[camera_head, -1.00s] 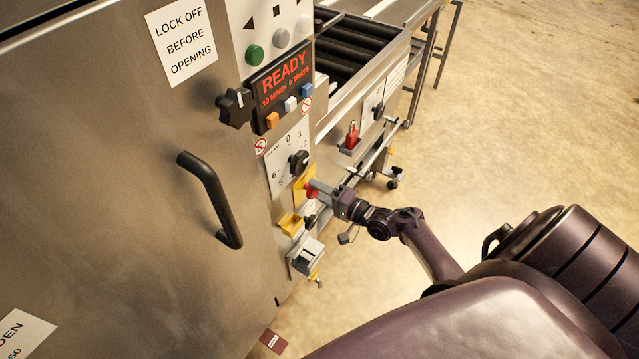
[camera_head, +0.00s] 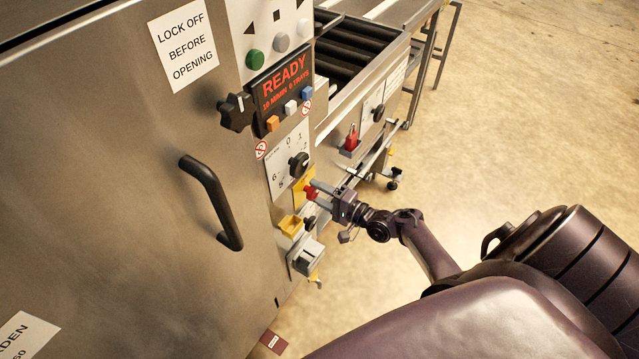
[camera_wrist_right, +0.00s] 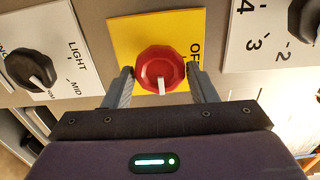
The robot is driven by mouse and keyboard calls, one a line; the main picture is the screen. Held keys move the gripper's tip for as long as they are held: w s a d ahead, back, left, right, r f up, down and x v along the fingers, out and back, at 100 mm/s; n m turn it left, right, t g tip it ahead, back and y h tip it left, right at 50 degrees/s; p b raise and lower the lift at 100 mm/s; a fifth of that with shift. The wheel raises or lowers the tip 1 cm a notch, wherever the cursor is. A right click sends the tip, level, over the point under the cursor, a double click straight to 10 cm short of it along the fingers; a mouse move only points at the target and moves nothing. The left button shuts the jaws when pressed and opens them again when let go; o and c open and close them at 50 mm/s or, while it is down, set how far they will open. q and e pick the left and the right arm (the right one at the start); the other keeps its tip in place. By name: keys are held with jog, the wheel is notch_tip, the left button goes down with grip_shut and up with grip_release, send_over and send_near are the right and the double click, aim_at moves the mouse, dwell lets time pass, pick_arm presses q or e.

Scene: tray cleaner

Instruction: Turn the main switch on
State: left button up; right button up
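The main switch is a red knob (camera_head: 311,193) on a yellow plate (camera_head: 303,178) on the machine's front. In the right wrist view the knob (camera_wrist_right: 160,67) shows large, with a white mark pointing to the bottom of the picture. The word OFF stands to its right on the yellow plate (camera_wrist_right: 122,35), partly covered by a finger. My right gripper (camera_head: 322,195) has one finger on each side of the knob; in the wrist view the fingers (camera_wrist_right: 160,80) appear to touch it. My left gripper is not in view.
A numbered dial (camera_head: 298,163) sits just above the switch, and a black-knobbed selector (camera_wrist_right: 30,68) is on its other side. A yellow part (camera_head: 290,226) and a grey box (camera_head: 306,256) are below. The display (camera_head: 283,82) reads READY.

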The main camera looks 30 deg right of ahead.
jog(key=shift+o, duration=1.4)
jog(key=v, duration=0.7)
jog(key=shift+s, duration=0.4)
jog(key=shift+d+f, duration=0.1)
jog(key=shift+f, duration=0.05)
